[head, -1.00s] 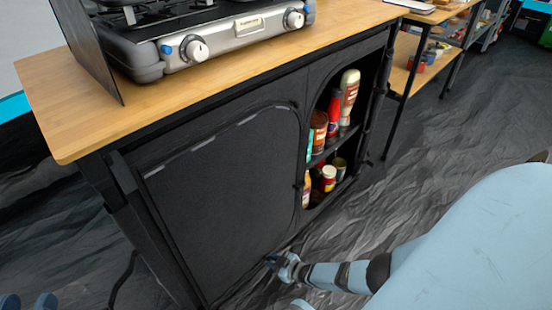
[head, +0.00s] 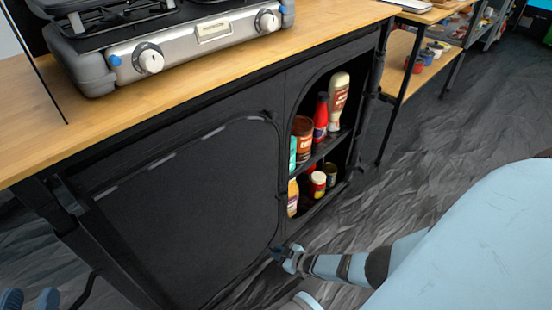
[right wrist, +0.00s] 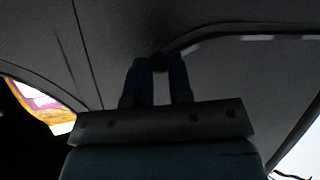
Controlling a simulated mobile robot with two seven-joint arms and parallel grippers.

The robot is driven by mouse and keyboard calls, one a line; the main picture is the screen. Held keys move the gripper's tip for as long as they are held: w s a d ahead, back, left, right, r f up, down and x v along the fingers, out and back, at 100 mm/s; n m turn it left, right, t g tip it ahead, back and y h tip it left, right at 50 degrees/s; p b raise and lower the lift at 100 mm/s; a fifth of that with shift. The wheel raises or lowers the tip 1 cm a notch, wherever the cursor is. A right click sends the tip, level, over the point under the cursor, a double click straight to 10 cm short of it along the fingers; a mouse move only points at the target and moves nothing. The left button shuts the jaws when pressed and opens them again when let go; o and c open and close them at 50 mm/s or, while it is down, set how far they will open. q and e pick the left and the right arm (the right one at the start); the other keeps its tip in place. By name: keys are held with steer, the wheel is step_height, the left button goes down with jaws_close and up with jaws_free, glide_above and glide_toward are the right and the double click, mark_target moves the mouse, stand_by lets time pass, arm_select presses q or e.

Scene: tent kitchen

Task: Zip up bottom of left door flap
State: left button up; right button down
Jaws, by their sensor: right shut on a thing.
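The left door flap (head: 185,215) is a black fabric panel on the front of the cabinet, lying flat over its opening. Grey dashes mark its curved top edge. My right gripper (head: 277,253) is low at the flap's bottom right corner. In the right wrist view, my right gripper (right wrist: 158,75) has its fingers around a small dark piece at the seam, likely the zip pull (right wrist: 159,62); the fingers mostly hide it. My left gripper (head: 29,299) is open and empty at the bottom left of the head view, away from the flap.
The right cabinet opening (head: 318,165) is uncovered, with bottles and jars on its shelves. A stove (head: 175,40) stands on the wooden top (head: 215,75). A second shelf table (head: 405,75) is at the back right. The crumpled grey floor (head: 430,150) is clear.

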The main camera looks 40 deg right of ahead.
arm_select(q)
steer(key=shift+d+r, duration=0.1)
arm_select(e)
steer(key=shift+d, duration=0.3)
steer(key=c, duration=1)
jaws_free()
steer(key=shift+d, duration=0.1)
arm_select(q)
steer(key=shift+s+d+r+n+g+y+p, duration=0.15)
steer(key=shift+s+d+n+g+p, duration=0.15)
steer(key=shift+s+n+p, duration=0.65)
steer(key=shift+s+d+f+n+g+y+p, duration=0.15)
steer(key=shift+d+n+g+p, duration=0.3)
steer(key=shift+p, duration=1)
steer(key=shift+s+d+r+n+g+y+p, duration=0.15)
steer(key=shift+s+n+p, duration=0.25)
steer(key=shift+n+p, duration=0.6)
arm_select(e)
steer(key=v, duration=1.3)
steer(key=shift+s, duration=0.4)
steer(key=shift+r, duration=0.15)
